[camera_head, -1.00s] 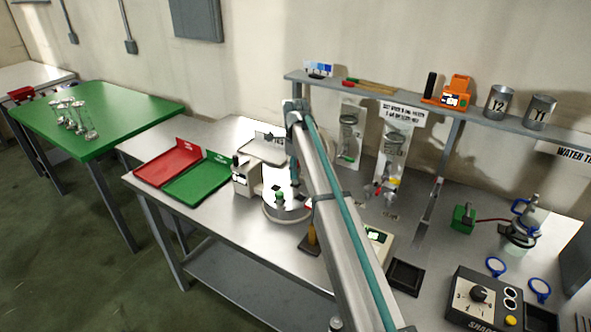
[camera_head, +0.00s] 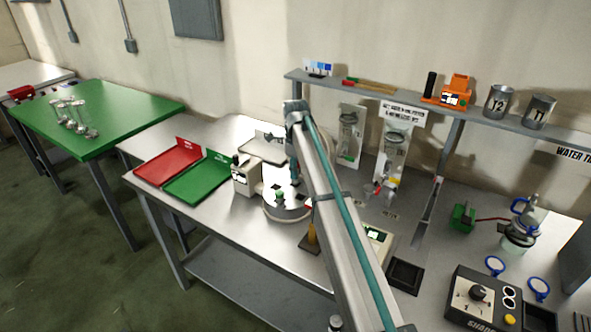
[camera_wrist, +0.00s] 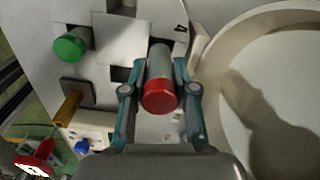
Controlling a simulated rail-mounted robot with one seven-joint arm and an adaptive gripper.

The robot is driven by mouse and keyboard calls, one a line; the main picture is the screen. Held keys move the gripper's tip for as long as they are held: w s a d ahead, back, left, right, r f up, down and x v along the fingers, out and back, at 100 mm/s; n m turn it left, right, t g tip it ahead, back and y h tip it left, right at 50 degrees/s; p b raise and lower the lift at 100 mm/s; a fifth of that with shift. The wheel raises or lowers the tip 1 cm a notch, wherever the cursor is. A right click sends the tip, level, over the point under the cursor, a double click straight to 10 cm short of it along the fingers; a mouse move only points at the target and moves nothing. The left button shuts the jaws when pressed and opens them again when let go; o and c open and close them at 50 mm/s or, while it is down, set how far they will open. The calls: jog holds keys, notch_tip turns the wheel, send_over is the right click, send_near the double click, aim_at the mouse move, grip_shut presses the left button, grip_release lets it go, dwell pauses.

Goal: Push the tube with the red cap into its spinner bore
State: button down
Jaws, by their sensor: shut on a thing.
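The tube with the red cap (camera_wrist: 160,95) is between the two teal fingers of my gripper (camera_wrist: 160,108) in the wrist view. My gripper is shut on it near the cap, and the grey tube body runs away from the camera. Its far end meets a pale surface; I cannot tell whether it is inside a bore. A green-capped tube (camera_wrist: 72,46) stands to the left, with dark square openings between. In the head view, the round spinner (camera_head: 284,207) carries the green cap (camera_head: 280,194). My arm partly hides the spinner there.
A large pale round rim (camera_wrist: 215,75) is close to the right of my gripper. The red tray (camera_head: 168,162) and green tray (camera_head: 198,180) lie left of the spinner. A brown-handled item (camera_head: 311,236) stands just in front. The shelf (camera_head: 400,98) runs behind.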

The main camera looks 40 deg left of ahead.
jog(key=shift+f+b, duration=0.45)
jog(key=shift+f, duration=1.5)
jog(key=c, duration=0.8)
grip_release()
notch_tip(320, 180, up, 12)
jog(key=shift+r, duration=0.1)
